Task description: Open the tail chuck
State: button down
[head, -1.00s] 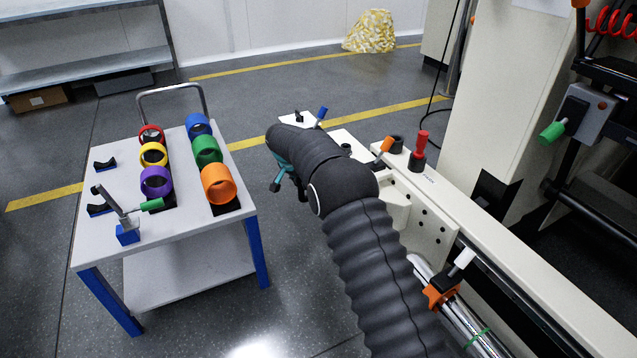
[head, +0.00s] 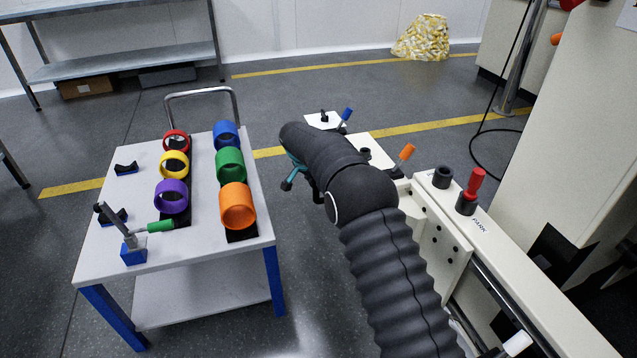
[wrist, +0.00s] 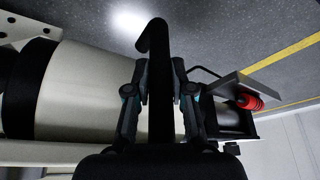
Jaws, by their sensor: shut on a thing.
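In the wrist view my gripper (wrist: 160,75) has its two fingers on either side of a black bar (wrist: 158,40) with a bent end, and is shut on it. Behind it lies a large pale cylinder (wrist: 88,92) with a dark band, narrowing to a dark shaft on the right. I cannot tell which part is the tail chuck. In the head view my gripper (head: 289,184) is at the far end of the arm, mostly hidden behind it, beside the pale machine bed (head: 440,235). An orange-handled lever (head: 406,153) and a blue-handled lever (head: 346,114) stand on the bed.
A white trolley (head: 110,255) with coloured rings on black rests stands left. A red-handled tool (head: 474,184) stands in a black holder marked PARK, beside an empty black holder (head: 442,178). Floor between trolley and bed is clear.

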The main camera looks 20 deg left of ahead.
jog(key=shift+a, duration=0.15)
jog(key=c, duration=1)
grip_release()
jog(key=shift+s, duration=0.1)
jog(key=v, duration=1.2)
jog(key=shift+f, duration=0.1)
